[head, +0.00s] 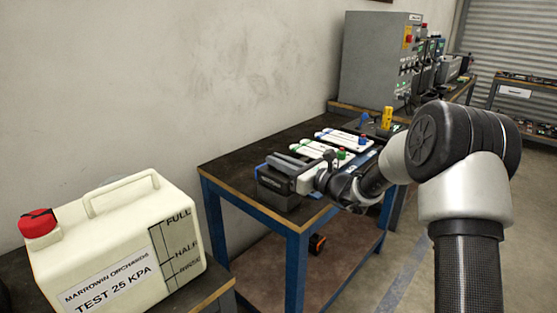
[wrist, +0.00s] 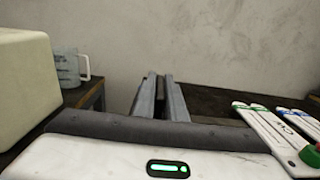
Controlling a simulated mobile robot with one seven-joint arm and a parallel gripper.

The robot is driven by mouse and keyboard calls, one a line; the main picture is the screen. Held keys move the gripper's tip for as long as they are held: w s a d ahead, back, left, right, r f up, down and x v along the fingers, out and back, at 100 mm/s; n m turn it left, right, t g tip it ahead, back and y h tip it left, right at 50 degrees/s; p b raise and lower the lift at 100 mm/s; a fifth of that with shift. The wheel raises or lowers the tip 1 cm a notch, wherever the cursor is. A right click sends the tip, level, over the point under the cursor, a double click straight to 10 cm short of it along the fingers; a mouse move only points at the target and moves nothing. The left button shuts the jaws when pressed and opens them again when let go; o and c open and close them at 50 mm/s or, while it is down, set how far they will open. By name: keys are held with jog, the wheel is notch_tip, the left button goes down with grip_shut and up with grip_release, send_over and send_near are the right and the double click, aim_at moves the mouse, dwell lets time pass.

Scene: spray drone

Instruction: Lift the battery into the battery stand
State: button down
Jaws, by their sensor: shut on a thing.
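My gripper (head: 290,161) is at the near left part of the blue-framed table in the head view. Its two grey fingers (wrist: 159,96) point away from me in the wrist view, close together with a dark strip between them. The battery appears to be the dark box (head: 277,188) directly below the fingers in the head view, with its top at the fingers. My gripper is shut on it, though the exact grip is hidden. I cannot tell whether its underside touches the table. I cannot pick out the battery stand with certainty.
The blue-framed table (head: 296,233) also bears flat white pieces with green and blue ends (head: 338,139). A cream tank (head: 115,245) with a red cap stands at the front left. A grey control cabinet (head: 373,60) stands behind. A clear jug (wrist: 68,68) shows at left.

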jog(key=shift+f, duration=0.4)
jog(key=c, duration=1.7)
grip_release()
jog(key=shift+f, duration=0.35)
jog(key=shift+s+d+r, duration=0.1)
jog(key=shift+s+d, duration=0.2)
jog(key=shift+d, duration=0.15)
jog(key=p+v, duration=0.3)
jog(key=v, duration=1.3)
jog(key=shift+s+d, duration=0.1)
jog(key=shift+s, duration=0.1)
